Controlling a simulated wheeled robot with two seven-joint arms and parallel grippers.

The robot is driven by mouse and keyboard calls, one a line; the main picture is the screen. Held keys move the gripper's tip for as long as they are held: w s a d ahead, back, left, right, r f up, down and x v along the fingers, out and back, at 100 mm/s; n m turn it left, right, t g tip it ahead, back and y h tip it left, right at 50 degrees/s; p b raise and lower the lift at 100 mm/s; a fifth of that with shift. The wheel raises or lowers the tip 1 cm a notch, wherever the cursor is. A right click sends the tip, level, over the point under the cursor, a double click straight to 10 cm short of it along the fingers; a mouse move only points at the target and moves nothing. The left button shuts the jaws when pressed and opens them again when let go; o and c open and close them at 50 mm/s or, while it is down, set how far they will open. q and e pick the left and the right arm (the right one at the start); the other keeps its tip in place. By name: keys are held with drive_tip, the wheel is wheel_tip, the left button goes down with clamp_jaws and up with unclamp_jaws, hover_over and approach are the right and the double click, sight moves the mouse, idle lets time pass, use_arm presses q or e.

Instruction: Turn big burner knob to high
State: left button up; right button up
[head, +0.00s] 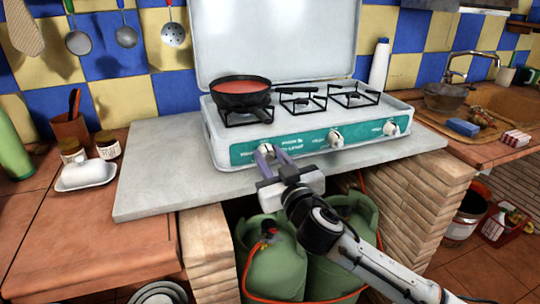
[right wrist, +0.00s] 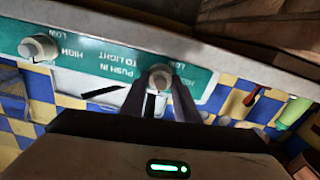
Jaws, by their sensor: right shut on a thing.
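A white gas stove (head: 305,165) with a raised lid stands on a grey slab, with white knobs along its teal front panel. My right gripper (head: 268,152) reaches up to the leftmost knob (head: 264,144), below the burner that carries a pan. In the right wrist view, my right gripper (right wrist: 159,92) has one finger on each side of that knob (right wrist: 160,76) and is shut on it. The panel lettering there is upside down, with LOW and HIGH marks. The knob's exact angle is hard to read. My left gripper is not in view.
A dark pan (head: 242,100) with red contents sits on the left burner. Green gas bottles (head: 275,262) stand under the slab. A white butter dish (head: 87,175) and jars stand at left. A white bottle (head: 379,65) stands behind the stove's right side.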

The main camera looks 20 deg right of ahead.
drive_tip(key=n+p, duration=0.1)
drive_tip(key=n, duration=0.2)
drive_tip(key=shift+p, duration=0.3)
drive_tip(key=n+p, duration=0.1)
drive_tip(key=n, duration=0.2)
drive_tip(key=shift+a, duration=0.1)
drive_tip(key=shift+n+p, duration=0.65)
drive_tip(key=shift+n, duration=0.35)
drive_tip(key=n+p, duration=0.1)
drive_tip(key=n, duration=0.1)
drive_tip(key=shift+n, duration=0.4)
drive_tip(key=shift+n+p, duration=0.65)
drive_tip(key=shift+n, duration=0.55)
drive_tip(key=shift+a+f+n+p, duration=0.15)
drive_tip(key=shift+n+p, duration=0.35)
drive_tip(key=shift+n, duration=0.7)
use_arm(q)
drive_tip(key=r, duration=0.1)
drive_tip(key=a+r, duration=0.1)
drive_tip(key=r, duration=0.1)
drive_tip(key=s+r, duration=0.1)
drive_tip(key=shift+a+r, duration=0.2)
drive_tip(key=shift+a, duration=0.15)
use_arm(e)
drive_tip(key=shift+n, duration=0.3)
